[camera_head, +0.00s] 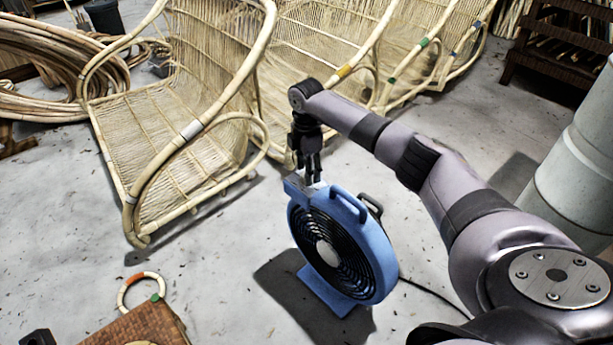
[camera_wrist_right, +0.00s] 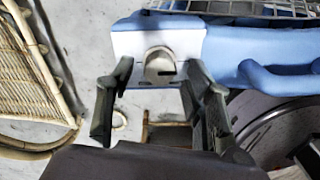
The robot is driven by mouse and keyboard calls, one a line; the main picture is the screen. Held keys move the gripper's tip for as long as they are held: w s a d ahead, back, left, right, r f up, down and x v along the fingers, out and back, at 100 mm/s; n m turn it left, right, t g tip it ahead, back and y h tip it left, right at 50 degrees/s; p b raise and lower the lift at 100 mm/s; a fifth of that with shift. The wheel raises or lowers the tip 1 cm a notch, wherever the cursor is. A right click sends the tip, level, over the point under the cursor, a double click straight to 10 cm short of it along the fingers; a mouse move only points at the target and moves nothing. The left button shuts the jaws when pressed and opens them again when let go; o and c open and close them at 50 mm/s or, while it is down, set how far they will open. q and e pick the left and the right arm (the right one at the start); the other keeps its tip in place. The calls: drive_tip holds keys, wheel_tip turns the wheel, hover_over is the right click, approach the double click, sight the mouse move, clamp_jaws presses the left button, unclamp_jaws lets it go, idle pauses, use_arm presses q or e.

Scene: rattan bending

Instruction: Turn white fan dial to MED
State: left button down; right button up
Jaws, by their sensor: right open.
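A blue round fan (camera_head: 362,245) with a black grille stands on the concrete floor, with a control box (camera_head: 296,185) at its top. In the right wrist view the box shows a white panel (camera_wrist_right: 128,44) with a pale grey-white dial (camera_wrist_right: 160,66). A dark mark shows beside the dial; no setting label is readable. My right gripper (camera_head: 312,178) points down just above the box. In the wrist view its two fingers (camera_wrist_right: 158,82) are open, one on each side of the dial. I cannot tell whether they touch it. My left gripper is not in view.
Rattan chair frames (camera_head: 170,130) stand behind and left of the fan. A rattan ring (camera_head: 141,280) and a woven brown box (camera_head: 135,328) lie at the lower left. A black cord (camera_head: 430,292) trails right from the fan. Floor left of the fan is clear.

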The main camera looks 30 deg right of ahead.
drive_tip(key=shift+f, duration=0.8)
drive_tip(key=shift+c, duration=0.2)
clamp_jaws()
